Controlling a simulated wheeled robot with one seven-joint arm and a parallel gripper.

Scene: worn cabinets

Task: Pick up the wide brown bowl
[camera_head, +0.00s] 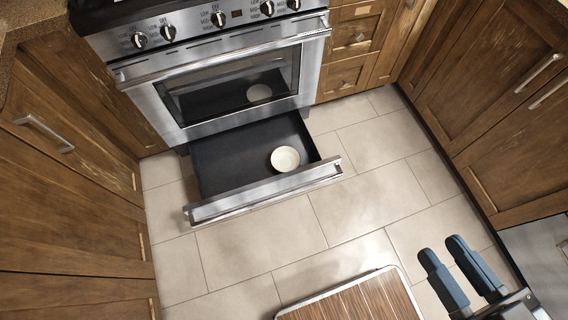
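One bowl (285,158) is in view, small, round and cream or pale beige rather than clearly brown. It sits upright inside the open dark drawer (235,155) under the oven, towards the drawer's right front. My gripper (441,248) is at the lower right, well apart from the bowl and the drawer. Its two dark blue fingers stand apart with nothing between them.
The stainless stove (225,75) stands behind the drawer, its oven door shut and showing what looks like the bowl's reflection. Worn wooden cabinets flank both sides, left (60,150) and right (510,110). Tiled floor (265,235) in front of the drawer is clear.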

